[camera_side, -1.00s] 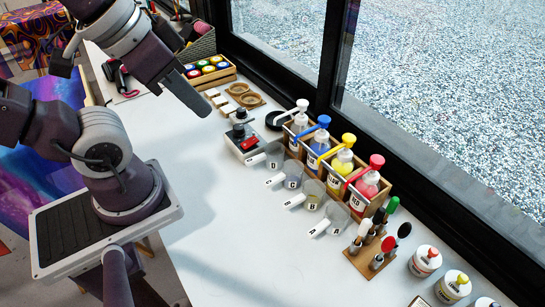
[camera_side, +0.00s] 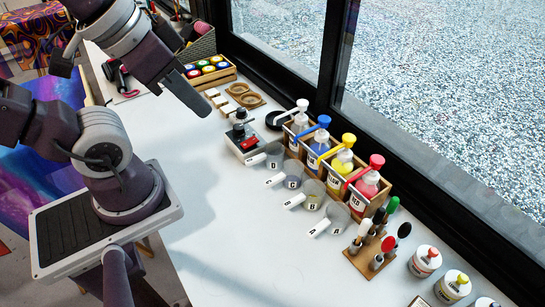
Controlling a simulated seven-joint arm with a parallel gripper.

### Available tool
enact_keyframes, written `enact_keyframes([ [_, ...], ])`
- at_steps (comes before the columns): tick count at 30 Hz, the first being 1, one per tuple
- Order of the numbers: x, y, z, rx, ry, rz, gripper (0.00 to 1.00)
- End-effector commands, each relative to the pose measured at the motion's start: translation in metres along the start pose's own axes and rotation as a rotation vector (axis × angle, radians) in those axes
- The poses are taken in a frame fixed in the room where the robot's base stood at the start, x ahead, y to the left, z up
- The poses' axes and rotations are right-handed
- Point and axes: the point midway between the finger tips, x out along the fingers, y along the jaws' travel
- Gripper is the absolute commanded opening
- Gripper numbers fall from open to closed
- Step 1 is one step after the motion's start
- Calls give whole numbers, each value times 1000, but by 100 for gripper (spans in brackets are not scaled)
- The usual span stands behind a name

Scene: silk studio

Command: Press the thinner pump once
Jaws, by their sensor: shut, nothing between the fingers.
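Several pump bottles stand in a row in a wooden rack by the window. The one with the white pump head (camera_side: 302,104) is at the far left end; I take it as the thinner pump, though its label is too small to read. Its spout points left over the table. My gripper (camera_side: 203,110) is shut and empty, pointing down and right, well to the left of the white pump and apart from it. The blue pump (camera_side: 323,121), yellow pump (camera_side: 348,140) and red pump (camera_side: 376,161) follow to the right.
Lettered cups with white handles, such as cup B (camera_side: 312,194), sit before the rack. A small device with a red part (camera_side: 248,142) stands near the white pump. A tray of paint jars (camera_side: 210,72) is behind my gripper. The white table (camera_side: 215,220) is clear in front.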

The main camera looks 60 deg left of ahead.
Motion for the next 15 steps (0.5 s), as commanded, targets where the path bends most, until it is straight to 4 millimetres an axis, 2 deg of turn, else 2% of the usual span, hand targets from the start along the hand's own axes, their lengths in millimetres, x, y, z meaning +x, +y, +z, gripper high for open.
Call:
enact_keyframes([
  [13,0,0,0,2,-1,0,0],
  [15,0,-1,-9,44,-16,-1,0],
])
